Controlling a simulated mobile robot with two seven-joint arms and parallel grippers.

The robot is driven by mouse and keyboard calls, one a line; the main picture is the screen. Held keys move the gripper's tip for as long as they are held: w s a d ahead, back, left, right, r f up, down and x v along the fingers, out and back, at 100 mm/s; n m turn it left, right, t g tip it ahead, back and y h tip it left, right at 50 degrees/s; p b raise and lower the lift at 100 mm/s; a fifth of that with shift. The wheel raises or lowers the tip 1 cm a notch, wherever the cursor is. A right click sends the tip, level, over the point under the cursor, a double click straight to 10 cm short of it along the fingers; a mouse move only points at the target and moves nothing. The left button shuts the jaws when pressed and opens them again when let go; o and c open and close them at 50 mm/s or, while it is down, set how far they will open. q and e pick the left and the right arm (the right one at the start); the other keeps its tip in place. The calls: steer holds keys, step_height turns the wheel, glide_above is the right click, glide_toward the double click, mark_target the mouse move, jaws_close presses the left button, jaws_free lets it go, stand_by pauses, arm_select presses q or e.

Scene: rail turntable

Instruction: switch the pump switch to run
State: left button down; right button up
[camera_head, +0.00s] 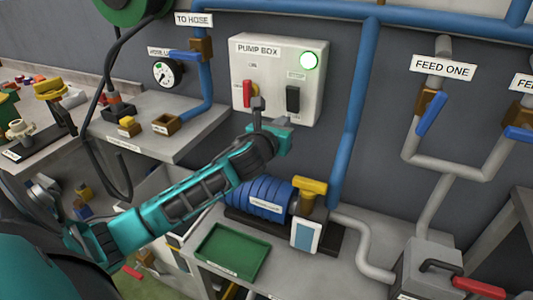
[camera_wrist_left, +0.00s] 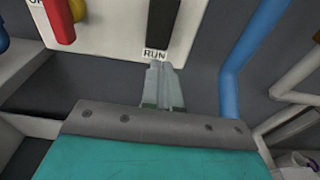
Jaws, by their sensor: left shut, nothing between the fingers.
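A red lever (camera_head: 247,94) is on the left half. My left gripper (camera_head: 257,104) is shut and empty, in front of the box's lower part. In the left wrist view, its fingertips (camera_wrist_left: 159,68) are just below the RUN label. Contact is unclear.
A blue pipe (camera_head: 353,110) runs down right of the box. Below are a blue ribbed pump (camera_head: 264,195) with a yellow valve handle (camera_head: 310,187) and a green tray (camera_head: 232,248). A shelf (camera_head: 150,140) with a gauge (camera_head: 164,73) above it stands left.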

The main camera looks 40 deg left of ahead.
arm_select(q)
steer(key=s+d+f, duration=0.2)
steer(key=s, duration=0.6)
steer(key=shift+s+b, duration=0.2)
steer(key=shift+b, duration=0.1)
steer(key=s+d+f+n+g+h, duration=0.2)
steer(key=s+d+f+n+h, duration=0.1)
steer(key=s+d+f+n, duration=0.5)
steer(key=s+d+f+n+g+h, duration=0.2)
steer(key=s+d+f+n, duration=0.5)
steer(key=f+n, duration=0.8)
steer(key=s+n+g, duration=0.1)
steer(key=n, duration=0.6)
steer(key=shift+s+d+f+n+h, duration=0.25)
steer(key=shift+s+d+n+h, duration=0.05)
steer(key=shift+d+n+h, duration=0.1)
